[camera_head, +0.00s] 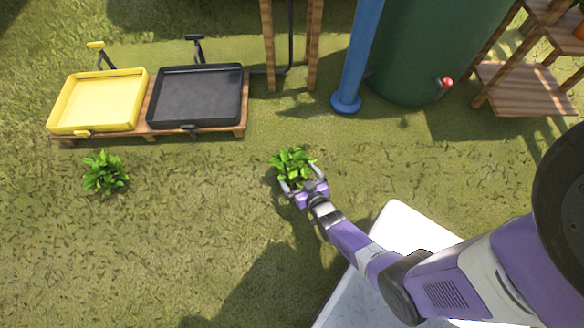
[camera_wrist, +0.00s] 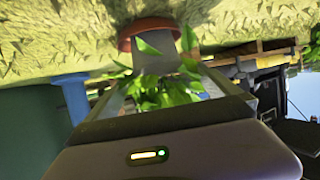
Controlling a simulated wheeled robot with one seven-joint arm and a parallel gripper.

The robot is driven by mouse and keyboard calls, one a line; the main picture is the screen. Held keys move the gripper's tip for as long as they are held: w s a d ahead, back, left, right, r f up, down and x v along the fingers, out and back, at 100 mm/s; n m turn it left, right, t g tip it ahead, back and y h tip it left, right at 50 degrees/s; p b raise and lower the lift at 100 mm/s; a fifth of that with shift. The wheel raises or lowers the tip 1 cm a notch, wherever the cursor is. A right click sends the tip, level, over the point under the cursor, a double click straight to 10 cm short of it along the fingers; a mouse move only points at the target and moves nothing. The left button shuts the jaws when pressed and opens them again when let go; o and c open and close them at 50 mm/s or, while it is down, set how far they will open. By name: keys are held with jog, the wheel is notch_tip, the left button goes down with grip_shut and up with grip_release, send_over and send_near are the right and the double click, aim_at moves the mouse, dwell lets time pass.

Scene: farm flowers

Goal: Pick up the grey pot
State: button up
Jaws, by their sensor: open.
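The grey pot (camera_wrist: 157,62) shows in the wrist view, which is turned upside down, so its base points to the top. Its base meets a reddish-brown saucer (camera_wrist: 150,27). Green leaves (camera_wrist: 165,92) cover part of the pot. In the head view the leafy plant (camera_head: 292,164) hides the pot below it. My gripper (camera_head: 301,180) is open, with a finger at each side of the plant's near side. I cannot tell whether the fingers touch the pot.
Yellow (camera_head: 99,101) and black (camera_head: 195,97) trays stand on a wooden base at the back left. Another green plant (camera_head: 104,174) is on the left. A blue post (camera_head: 358,55), a green tank (camera_head: 430,45) and wooden shelves (camera_head: 520,88) stand behind. Grass between is clear.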

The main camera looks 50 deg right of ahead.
aim_at(294, 168)
jog(key=b+x, duration=0.2)
jog(key=x, duration=0.2)
jog(key=shift+d+f, duration=0.1)
jog(key=c, duration=1.7)
